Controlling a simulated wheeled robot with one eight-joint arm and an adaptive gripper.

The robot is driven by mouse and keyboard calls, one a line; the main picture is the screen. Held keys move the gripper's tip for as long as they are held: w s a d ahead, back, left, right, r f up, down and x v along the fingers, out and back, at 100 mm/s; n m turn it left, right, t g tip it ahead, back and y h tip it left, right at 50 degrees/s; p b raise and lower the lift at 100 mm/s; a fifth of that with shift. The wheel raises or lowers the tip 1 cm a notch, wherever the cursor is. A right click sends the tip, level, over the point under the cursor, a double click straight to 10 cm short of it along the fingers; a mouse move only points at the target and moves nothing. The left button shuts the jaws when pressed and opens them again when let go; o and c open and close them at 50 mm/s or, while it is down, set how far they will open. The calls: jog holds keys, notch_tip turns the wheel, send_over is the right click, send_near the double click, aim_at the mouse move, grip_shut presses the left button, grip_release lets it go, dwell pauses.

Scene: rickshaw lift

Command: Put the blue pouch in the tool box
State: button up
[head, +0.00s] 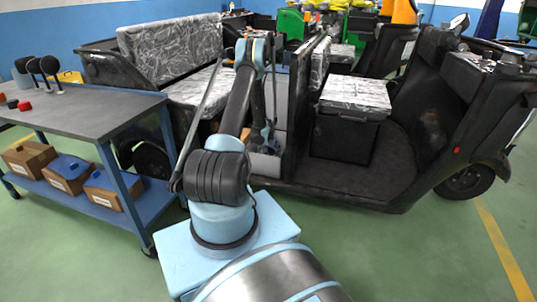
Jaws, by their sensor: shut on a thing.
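My gripper (266,139) points down at the end of my arm, by the middle of the rickshaw, next to a grey upright panel. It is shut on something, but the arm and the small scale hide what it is. I cannot make out the blue pouch for certain. No thing in view is clearly a tool box; a black box (343,138) with a silvery, crumpled-looking top stands in the rickshaw to the right of my gripper.
A blue workbench (95,113) at the left holds black round-headed items and small red things. Cardboard boxes (68,172), some with blue contents, stand on its lower shelf. The rickshaw (400,180) spans the middle and right. Green floor is clear at the front right.

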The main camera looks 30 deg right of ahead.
jog(key=shift+f, duration=0.25)
jog(key=o, duration=1.2)
jog(key=shift+v, duration=5.95)
jog(key=shift+a+r, duration=0.1)
jog(key=shift+a, duration=0.1)
